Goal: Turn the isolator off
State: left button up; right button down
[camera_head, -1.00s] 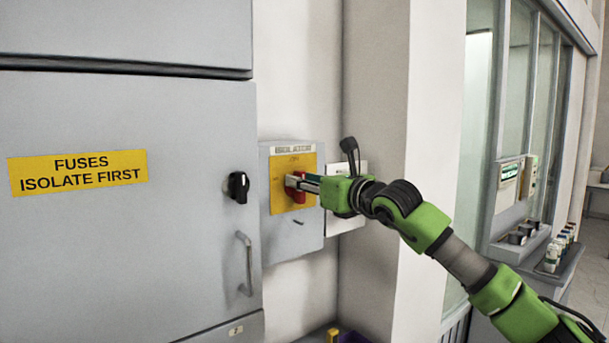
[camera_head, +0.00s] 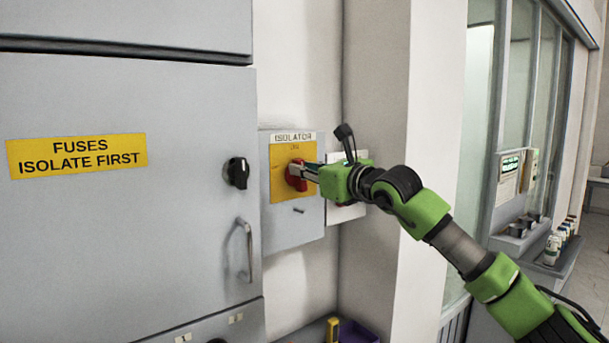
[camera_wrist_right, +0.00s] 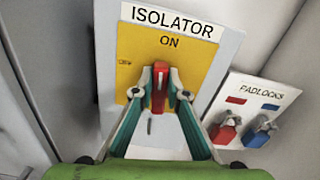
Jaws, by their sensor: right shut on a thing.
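The isolator is a grey box (camera_head: 305,232) on the wall with a yellow plate (camera_head: 281,155) and a red handle (camera_head: 294,180). In the right wrist view the label reads ON above the red handle (camera_wrist_right: 159,92), which stands upright and points towards that word. A small, hard-to-read mark sits at the plate's left. My right gripper (camera_head: 301,174) is shut on the red handle. Its two fingers are on either side of the handle in the right wrist view (camera_wrist_right: 160,80). The fingers hide part of the handle in the head view. My left gripper is not in view.
A grey cabinet (camera_head: 130,240) with a black knob (camera_head: 237,173) and a handle (camera_head: 246,250) stands left of the isolator. A padlocks board (camera_wrist_right: 262,98) with a red padlock (camera_wrist_right: 222,131) and a blue padlock (camera_wrist_right: 260,131) hangs to its right. A wall pillar (camera_head: 375,100) is close by.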

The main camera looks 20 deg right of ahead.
jog(key=shift+s+a+f+n+b, duration=0.1)
jog(key=shift+a+f+n+b, duration=0.2)
jog(key=shift+n+b, duration=1.55)
jog(key=shift+s+a+f+n+b, duration=0.1)
jog(key=shift+a+f+n+b, duration=0.2)
jog(key=shift+n, duration=3.25)
jog(key=shift+s+a+f+n+b, duration=0.15)
jog(key=shift+f+n+b, duration=0.5)
jog(key=shift+n, duration=2.05)
jog(key=shift+w+r, duration=0.1)
jog(key=shift+r, duration=0.1)
jog(key=c, duration=2)
grip_release()
jog(key=shift+a, duration=0.1)
jog(key=v, duration=1.2)
